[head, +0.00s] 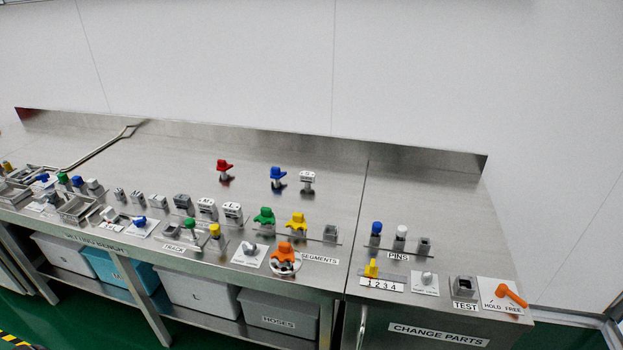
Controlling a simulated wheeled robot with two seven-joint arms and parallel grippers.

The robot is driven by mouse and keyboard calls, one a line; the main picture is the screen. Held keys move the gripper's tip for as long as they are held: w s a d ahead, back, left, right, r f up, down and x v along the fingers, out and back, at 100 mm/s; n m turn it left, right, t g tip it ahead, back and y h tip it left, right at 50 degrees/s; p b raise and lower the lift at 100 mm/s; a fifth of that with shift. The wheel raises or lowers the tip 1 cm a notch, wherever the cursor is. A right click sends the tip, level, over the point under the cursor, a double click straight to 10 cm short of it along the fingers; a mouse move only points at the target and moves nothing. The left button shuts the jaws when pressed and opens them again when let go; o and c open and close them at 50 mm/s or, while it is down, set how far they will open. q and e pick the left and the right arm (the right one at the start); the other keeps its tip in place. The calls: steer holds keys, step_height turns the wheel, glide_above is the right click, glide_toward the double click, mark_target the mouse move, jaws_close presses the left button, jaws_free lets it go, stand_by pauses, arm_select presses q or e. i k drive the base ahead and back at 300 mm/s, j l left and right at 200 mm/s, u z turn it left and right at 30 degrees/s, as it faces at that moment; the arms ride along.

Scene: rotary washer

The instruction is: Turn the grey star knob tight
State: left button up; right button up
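Several small grey knobs stand on white plates along the front of the steel bench. One grey knob (249,248) is left of the SEGMENTS label, beside an orange part. Another grey knob (427,278) is on the right-hand section, between the numbered strip and the TEST block. A further grey knob (108,213) is near the TRACK area at the left. They are too small to tell which is star-shaped or how tight any is. Neither of my grippers shows in the head view.
The steel bench (330,180) has a low back lip against a white wall. Coloured parts stand along its front half. An orange handle (511,295) lies on the HOLD FREE plate. Grey and blue bins (125,270) sit below. The back of the bench is mostly clear.

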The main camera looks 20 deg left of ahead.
mark_target(249, 248)
steer(key=u, duration=1.25)
